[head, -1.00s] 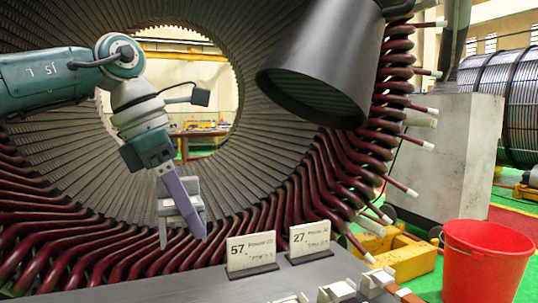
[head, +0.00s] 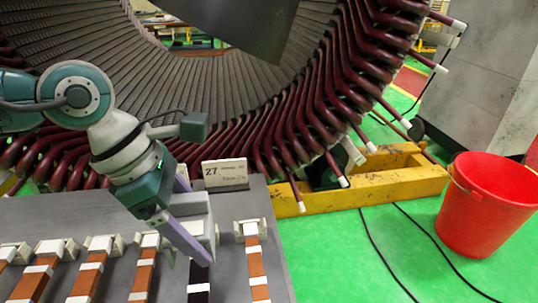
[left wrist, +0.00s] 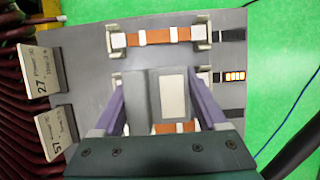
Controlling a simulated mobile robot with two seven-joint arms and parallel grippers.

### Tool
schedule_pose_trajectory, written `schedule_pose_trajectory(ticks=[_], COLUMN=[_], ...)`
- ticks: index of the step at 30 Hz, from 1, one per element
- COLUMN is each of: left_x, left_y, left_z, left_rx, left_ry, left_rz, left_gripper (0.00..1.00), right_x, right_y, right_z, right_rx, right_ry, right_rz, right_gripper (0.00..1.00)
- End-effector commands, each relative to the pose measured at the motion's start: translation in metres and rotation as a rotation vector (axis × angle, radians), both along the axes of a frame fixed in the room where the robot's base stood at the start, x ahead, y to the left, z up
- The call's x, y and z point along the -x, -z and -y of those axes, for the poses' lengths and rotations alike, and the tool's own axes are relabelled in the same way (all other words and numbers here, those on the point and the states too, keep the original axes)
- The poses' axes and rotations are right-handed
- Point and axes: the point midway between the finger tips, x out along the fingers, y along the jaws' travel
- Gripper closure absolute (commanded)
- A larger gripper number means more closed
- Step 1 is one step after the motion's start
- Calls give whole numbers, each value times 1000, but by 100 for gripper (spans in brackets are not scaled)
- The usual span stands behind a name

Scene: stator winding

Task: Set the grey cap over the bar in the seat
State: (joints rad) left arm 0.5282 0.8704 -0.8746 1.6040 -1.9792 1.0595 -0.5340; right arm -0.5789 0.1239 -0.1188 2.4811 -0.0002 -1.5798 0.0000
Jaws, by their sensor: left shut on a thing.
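My left gripper (head: 197,222) is shut on the grey cap (head: 198,208), a blocky piece with a pale panel on it. In the left wrist view the cap (left wrist: 140,98) sits between the purple fingers of the gripper (left wrist: 158,92). The cap is over the bench, above the row second from the right in the head view. A dark bar (head: 198,276) with white bands shows there, partly hidden by gripper and cap. That row's pale seat (left wrist: 203,77) shows beside the cap in the left wrist view. I cannot tell whether the cap touches it. My right gripper is not in view.
A copper bar (head: 256,268) lies in the rightmost seat; several others lie to the left. A number 27 card (head: 225,173) stands behind. The stator coils (head: 320,120) rise beyond. A red bucket (head: 485,205) stands right.

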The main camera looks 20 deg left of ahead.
Motion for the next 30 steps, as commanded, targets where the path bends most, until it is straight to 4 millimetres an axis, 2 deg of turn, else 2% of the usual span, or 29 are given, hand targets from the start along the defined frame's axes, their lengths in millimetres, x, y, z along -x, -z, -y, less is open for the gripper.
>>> schedule_pose_trajectory(ticks=[5, 11, 14, 24, 30], left_x=[0, 0, -1, -1, -1], left_y=[17, 47, 42, 43, 58], left_z=[0, 0, 0, 1, 1], left_rx=[0, 0, 1, 0, 0], left_ry=[0, -2, -1, 0, 0], left_rz=[0, -1, 1, 0, 0], left_gripper=[86, 86, 86, 86, 86], right_x=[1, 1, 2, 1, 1], right_y=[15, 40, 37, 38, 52], right_z=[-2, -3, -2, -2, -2], right_rx=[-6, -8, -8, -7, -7], right_ry=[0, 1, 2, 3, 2], right_rz=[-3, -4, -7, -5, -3], right_gripper=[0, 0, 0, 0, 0])
